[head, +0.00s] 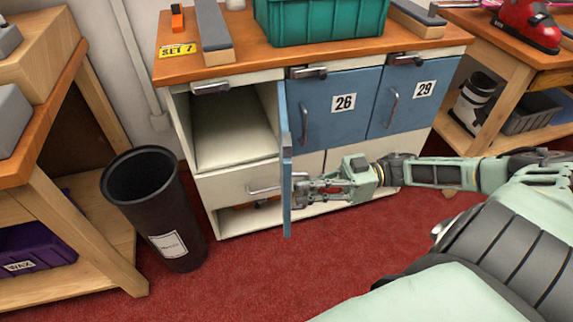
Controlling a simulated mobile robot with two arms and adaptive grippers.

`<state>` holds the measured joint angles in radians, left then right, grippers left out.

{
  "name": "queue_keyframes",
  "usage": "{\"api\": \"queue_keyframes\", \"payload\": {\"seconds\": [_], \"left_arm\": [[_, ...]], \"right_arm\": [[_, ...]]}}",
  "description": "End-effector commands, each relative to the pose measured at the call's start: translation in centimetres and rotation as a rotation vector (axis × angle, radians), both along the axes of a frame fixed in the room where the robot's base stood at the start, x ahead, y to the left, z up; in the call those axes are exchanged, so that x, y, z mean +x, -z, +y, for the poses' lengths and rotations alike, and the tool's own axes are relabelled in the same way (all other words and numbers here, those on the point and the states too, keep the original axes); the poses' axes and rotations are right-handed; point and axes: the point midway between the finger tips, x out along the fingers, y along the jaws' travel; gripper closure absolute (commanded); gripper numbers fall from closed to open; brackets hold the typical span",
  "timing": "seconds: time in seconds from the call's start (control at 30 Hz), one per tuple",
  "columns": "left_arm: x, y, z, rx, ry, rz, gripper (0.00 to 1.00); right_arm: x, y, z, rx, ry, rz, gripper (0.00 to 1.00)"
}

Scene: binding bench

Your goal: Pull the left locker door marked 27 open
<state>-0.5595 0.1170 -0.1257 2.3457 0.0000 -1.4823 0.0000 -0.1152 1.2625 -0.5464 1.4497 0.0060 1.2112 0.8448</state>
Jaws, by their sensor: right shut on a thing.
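The left locker door (286,158) is blue and stands swung out from the cabinet, seen nearly edge-on. Its number is not visible from here. Behind it the left compartment (232,125) is open and looks empty. My right gripper (303,190) is at the door's outer face, on its right side near the lower free edge. It is shut on the door's handle, which is mostly hidden by the fingers. My left gripper is not in view.
Blue doors 26 (343,122) and 29 (432,76) are shut beside it. A black bin (130,185) stands left of the cabinet. A green crate (320,22) is on the cabinet top. Red carpet (250,275) in front is clear.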

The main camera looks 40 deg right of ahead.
Motion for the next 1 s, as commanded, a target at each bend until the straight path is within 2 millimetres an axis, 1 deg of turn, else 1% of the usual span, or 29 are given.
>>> {"api": "queue_keyframes", "payload": {"seconds": [0.03,0.1,0.3,0.77,0.8,1.0], "left_arm": [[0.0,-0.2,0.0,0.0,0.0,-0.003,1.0],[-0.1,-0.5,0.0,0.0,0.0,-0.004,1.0],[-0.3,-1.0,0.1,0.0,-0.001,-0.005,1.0],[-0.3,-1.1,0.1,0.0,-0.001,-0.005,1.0],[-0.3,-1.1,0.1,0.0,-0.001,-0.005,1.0],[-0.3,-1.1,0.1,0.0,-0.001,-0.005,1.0]], "right_arm": [[-0.2,0.1,-0.6,-0.002,0.005,0.003,1.0],[-0.4,0.1,-1.1,-0.001,0.005,0.001,1.0],[-0.8,0.0,-2.0,0.0,0.005,0.0,1.0],[-0.8,0.0,-2.2,0.002,0.006,-0.001,1.0],[-0.8,0.0,-2.2,0.003,0.006,-0.001,0.89],[-0.8,0.0,-2.2,0.002,0.005,-0.001,0.72]]}}
